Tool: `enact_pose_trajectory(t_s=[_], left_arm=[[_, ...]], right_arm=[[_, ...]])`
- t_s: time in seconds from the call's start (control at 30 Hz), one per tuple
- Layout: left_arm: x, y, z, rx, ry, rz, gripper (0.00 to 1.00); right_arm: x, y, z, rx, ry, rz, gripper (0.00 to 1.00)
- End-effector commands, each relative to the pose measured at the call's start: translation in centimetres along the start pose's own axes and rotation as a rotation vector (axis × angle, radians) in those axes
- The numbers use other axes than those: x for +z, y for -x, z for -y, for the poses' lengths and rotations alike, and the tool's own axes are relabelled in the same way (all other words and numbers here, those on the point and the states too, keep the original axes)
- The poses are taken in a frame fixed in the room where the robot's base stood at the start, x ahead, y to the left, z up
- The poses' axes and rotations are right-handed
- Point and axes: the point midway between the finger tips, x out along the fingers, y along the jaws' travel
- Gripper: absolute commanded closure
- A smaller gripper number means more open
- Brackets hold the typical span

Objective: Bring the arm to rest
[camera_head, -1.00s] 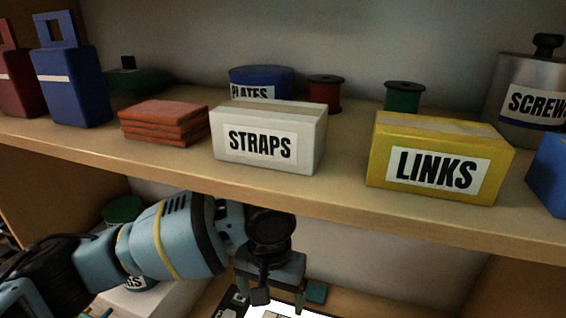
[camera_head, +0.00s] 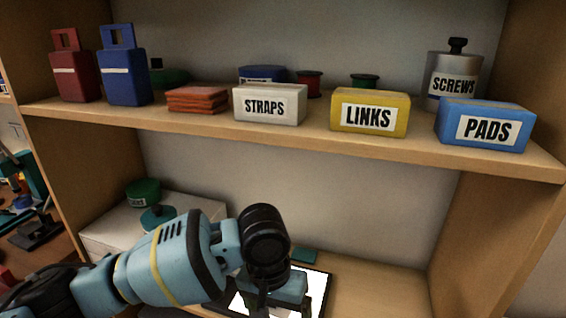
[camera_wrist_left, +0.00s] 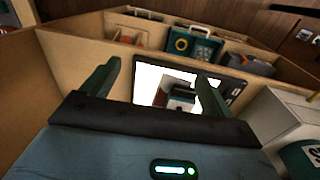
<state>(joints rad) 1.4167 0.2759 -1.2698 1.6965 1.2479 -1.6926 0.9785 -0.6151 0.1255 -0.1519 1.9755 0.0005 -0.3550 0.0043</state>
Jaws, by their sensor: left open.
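My left arm comes in from the left in the head view, below the upper shelf board. My left gripper (camera_head: 272,290) points down, low in the lower bay, in front of a bright white, dark-framed panel (camera_head: 315,288). In the left wrist view the gripper (camera_wrist_left: 157,78) shows two dark green fingers spread apart with nothing held between them. The bright panel (camera_wrist_left: 148,74) lies beyond and between the fingers, with a small dark and white shape in front of it. The right gripper is in neither view.
The upper shelf board (camera_head: 290,132) spans above my arm. It carries a STRAPS box (camera_head: 270,104), a LINKS box (camera_head: 370,111), a PADS box (camera_head: 483,125) and other containers. A white box (camera_head: 185,212) stands left in the lower bay; the bay's right side looks clear.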

Motion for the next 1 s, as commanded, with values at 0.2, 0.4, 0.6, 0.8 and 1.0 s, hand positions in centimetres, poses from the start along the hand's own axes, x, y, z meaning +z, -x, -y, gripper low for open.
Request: enact_pose_trajectory(t_s=[0.2,0.4,0.6,0.8,1.0], left_arm=[[0.3,-3.4,-2.9,0.169,-0.038,-0.055,0.13],[0.7,-6.8,-5.6,0.360,-0.045,-0.158,0.13],[1.1,-10.0,-6.8,0.511,-0.005,-0.306,0.13],[2.2,-13.2,-5.8,0.576,0.073,-0.464,0.13],[4.8,-17.0,-2.9,0.543,0.161,-0.609,0.13]], right_arm=[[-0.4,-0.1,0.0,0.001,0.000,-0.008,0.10],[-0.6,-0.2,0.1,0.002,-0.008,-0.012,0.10],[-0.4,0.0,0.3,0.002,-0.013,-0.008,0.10],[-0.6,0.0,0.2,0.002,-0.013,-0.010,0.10],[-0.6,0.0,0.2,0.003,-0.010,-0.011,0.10]])
